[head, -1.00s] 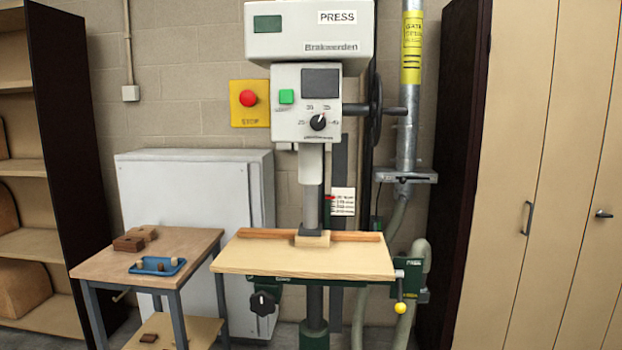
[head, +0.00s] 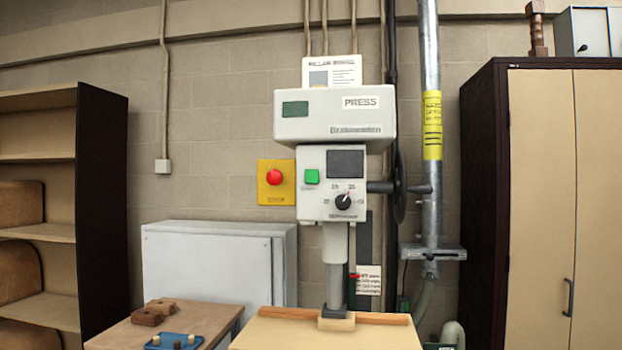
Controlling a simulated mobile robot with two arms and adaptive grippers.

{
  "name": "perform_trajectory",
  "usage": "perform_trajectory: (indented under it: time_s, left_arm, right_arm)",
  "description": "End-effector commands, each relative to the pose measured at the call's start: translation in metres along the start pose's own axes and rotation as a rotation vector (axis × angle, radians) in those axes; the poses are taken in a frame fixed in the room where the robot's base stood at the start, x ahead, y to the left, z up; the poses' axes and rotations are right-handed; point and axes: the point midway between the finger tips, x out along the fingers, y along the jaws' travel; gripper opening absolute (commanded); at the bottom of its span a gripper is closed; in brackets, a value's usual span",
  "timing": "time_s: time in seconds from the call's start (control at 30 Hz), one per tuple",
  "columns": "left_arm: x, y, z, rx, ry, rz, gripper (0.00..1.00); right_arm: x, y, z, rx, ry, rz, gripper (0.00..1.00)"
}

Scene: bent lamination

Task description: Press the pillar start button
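The press (head: 334,117) stands against the block wall in the middle of the head view, with a white head labelled PRESS. A red stop button (head: 274,177) sits on a yellow plate to the left of the control box. Neither of my grippers is in view.
The press table (head: 330,335) juts out below. A side table (head: 150,335) with wooden blocks and a blue tray (head: 174,341) stands left of it. A grey cabinet (head: 205,265), open shelves (head: 100,200) and a tall cupboard (head: 540,200) flank the press.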

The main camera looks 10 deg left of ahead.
Motion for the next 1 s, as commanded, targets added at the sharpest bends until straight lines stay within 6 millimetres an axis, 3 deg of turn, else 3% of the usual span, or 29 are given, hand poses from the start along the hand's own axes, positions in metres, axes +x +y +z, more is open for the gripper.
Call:
perform_trajectory:
  time_s: [0.03,0.13,1.0]
  left_arm:
    - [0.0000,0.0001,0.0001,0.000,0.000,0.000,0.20]
    - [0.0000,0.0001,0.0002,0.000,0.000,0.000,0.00]
    - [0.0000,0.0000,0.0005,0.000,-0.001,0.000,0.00]
  right_arm:
    - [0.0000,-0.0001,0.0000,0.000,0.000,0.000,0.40]
    - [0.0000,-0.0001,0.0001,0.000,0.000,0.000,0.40]
    - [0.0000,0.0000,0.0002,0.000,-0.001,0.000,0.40]
